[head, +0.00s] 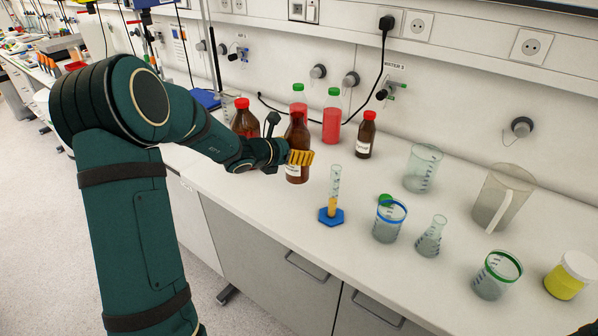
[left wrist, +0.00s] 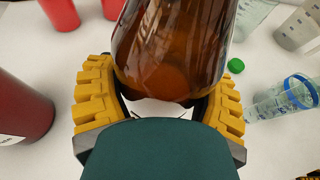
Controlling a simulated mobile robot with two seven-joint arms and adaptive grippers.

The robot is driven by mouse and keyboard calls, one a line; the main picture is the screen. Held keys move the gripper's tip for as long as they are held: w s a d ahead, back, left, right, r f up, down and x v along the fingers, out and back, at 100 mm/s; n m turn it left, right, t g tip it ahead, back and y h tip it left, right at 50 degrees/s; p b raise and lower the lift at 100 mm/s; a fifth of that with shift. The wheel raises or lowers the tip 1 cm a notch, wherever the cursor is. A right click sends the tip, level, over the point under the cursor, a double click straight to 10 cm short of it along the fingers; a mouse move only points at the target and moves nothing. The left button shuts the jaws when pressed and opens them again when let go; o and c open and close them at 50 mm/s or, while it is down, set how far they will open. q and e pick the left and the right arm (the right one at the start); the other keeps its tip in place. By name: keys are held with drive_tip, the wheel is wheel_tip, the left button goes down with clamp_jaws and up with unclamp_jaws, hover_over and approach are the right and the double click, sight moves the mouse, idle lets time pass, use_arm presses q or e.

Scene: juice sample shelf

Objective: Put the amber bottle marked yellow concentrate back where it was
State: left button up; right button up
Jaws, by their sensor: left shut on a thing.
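My left gripper (head: 300,158) is shut around the body of an amber bottle (head: 297,133). The bottle is upright, with a pale label low on its front; I cannot read the label. I cannot tell whether its base touches the counter. In the left wrist view the brown glass (left wrist: 172,50) stands between the yellow fingers of the gripper (left wrist: 158,105). A larger amber bottle (head: 245,122) with a red cap stands to the left. A smaller red-capped amber bottle (head: 366,136) stands to the right near the wall.
Green-capped bottles of red liquid (head: 332,120) stand behind. A blue-based cylinder (head: 332,205) with amber liquid is in front to the right. A green cap (head: 385,200), a blue-rimmed beaker (head: 389,224), a flask (head: 430,240) and a pitcher (head: 494,204) stand further right. The front counter edge is clear.

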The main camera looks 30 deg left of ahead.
sight(297, 166)
use_arm(q)
drive_tip(key=shift+f+b, duration=0.45)
drive_tip(key=shift+f, duration=2)
drive_tip(key=o, duration=1.3)
drive_tip(key=shift+f, duration=0.15)
drive_tip(key=shift+c, duration=0.2)
